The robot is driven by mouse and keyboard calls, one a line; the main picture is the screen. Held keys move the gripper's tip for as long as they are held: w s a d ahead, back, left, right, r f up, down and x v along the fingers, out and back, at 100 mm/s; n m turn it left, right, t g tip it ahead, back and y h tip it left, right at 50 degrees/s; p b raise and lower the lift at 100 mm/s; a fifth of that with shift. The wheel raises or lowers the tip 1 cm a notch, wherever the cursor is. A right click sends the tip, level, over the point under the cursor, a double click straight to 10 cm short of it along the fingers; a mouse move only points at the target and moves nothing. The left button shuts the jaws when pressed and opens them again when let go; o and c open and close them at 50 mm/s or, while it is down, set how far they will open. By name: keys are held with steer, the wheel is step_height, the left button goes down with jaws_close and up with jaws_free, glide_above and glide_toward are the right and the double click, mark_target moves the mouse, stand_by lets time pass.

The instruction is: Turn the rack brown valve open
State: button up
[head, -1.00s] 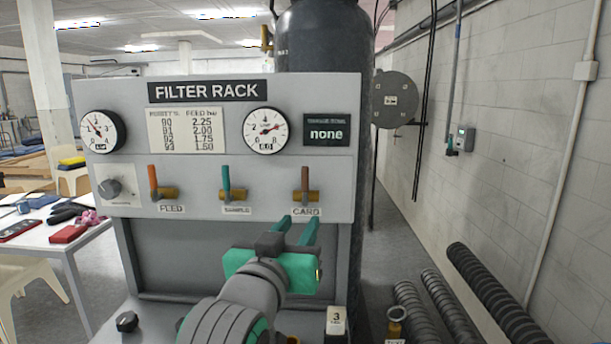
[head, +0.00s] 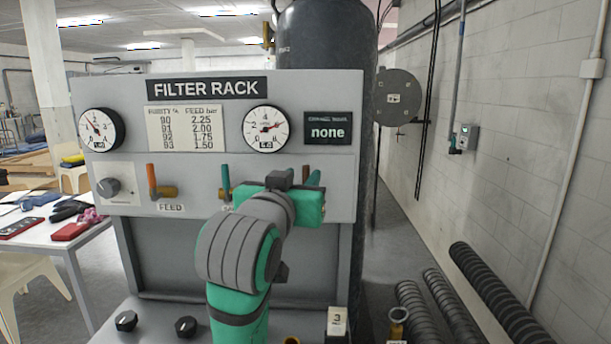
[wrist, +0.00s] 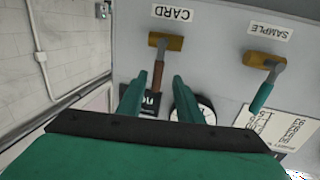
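The brown valve handle (wrist: 158,76) stands on the brass CARD valve (wrist: 168,42) and points away from the CARD label in the wrist view. In the head view only its upper end (head: 305,173) shows; my gripper hides the rest. My gripper (wrist: 158,82) is open, its two teal fingers on either side of the brown handle in the wrist view. Gaps show on both sides, and I cannot tell whether a finger touches it. In the head view my gripper (head: 302,184) is in front of the right end of the valve row.
The SAMPLE valve's teal handle (wrist: 262,97) is beside the CARD valve, and the orange FEED handle (head: 152,182) is farther left. Gauges (head: 266,127) and a display reading "none" (head: 328,131) are above the valves. Black knobs (head: 126,321) sit on the lower shelf.

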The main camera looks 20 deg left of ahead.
steer(key=shift+w+d, duration=0.15)
steer(key=shift+w, duration=1.15)
jaws_close()
